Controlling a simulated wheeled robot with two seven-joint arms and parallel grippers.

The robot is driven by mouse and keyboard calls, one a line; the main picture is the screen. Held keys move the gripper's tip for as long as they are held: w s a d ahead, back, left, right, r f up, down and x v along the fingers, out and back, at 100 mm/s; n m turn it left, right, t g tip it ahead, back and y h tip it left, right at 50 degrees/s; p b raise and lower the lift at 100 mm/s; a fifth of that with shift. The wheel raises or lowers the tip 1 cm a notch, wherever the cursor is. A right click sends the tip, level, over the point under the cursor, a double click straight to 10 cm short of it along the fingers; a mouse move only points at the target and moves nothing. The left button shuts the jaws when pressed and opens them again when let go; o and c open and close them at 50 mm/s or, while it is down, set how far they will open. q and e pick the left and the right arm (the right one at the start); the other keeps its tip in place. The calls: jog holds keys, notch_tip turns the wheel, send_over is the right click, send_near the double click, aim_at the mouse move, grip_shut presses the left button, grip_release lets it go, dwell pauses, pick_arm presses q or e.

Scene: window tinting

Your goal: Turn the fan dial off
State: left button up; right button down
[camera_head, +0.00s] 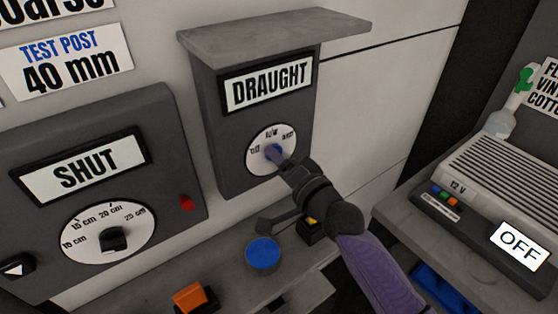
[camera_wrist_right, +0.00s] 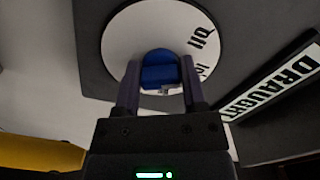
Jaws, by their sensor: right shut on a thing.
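The fan dial is a blue knob (camera_wrist_right: 160,72) on a round white plate (camera_head: 262,165), on a dark grey box labelled DRAUGHT (camera_head: 265,85). The plate has small markings, one reading "off" at its left in the head view. My right gripper (camera_head: 278,153) reaches in from the lower right. In the right wrist view its two fingers (camera_wrist_right: 160,85) stand on either side of the blue knob and are shut on it. The fingers hide part of the knob in the head view, so its pointer setting cannot be told. My left gripper is not in view.
A grey box labelled SHUT (camera_head: 85,175) with a black dial (camera_head: 113,240) stands at the left. Below are a blue button (camera_head: 262,251) and an orange button (camera_head: 190,296). A 12 V unit with an OFF display (camera_head: 521,240) is at the right. A grey ledge (camera_head: 270,32) tops the DRAUGHT box.

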jog(key=n, duration=0.3)
jog(key=shift+f, duration=0.15)
jog(key=shift+n, duration=1.1)
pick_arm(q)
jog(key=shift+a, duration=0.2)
pick_arm(e)
jog(key=shift+d+n, duration=0.1)
jog(key=shift+n, duration=0.2)
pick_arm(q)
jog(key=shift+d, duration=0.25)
pick_arm(e)
jog(key=shift+n, duration=0.3)
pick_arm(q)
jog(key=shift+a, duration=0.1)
pick_arm(e)
jog(key=shift+c, duration=1.9)
grip_release()
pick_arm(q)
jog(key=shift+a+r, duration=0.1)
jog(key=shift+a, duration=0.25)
pick_arm(e)
jog(key=shift+o, duration=1.1)
